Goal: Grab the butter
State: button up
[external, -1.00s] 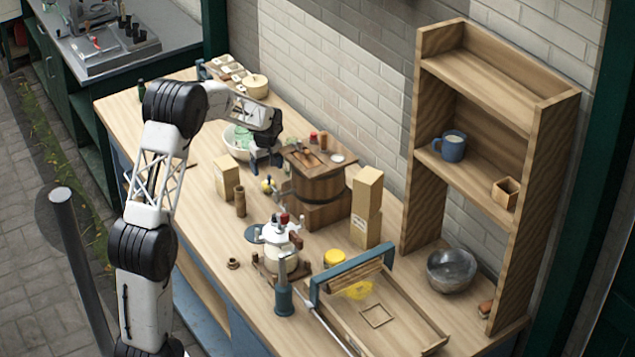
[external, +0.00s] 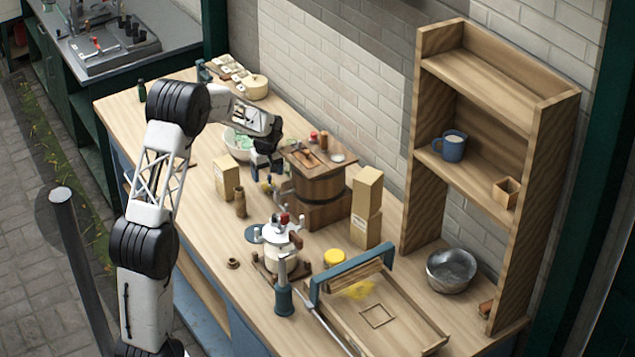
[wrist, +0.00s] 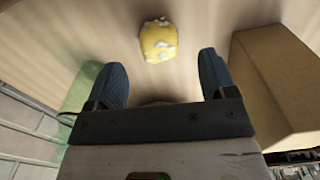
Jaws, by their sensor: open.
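A small yellow lump with pale patches, which looks like the butter (wrist: 159,40), lies on the wooden surface in the wrist view. It sits ahead of my gripper (wrist: 160,85), roughly centred between the two blue fingers and apart from both. The fingers are spread with nothing between them. In the external view my gripper (external: 262,170) hangs low between the bowl and the wooden churn, and a bit of the yellow lump (external: 266,186) shows just below it.
A tan carton (external: 227,177) stands close beside my gripper, at right in the wrist view (wrist: 275,85). The barrel churn (external: 319,188) is on the other side. A bowl with green content (external: 237,143) is behind. The shelf (external: 545,190) stands far right.

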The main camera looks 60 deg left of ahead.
jog(key=shift+f, duration=2.6)
jog(key=shift+c, duration=0.2)
jog(key=c, duration=1)
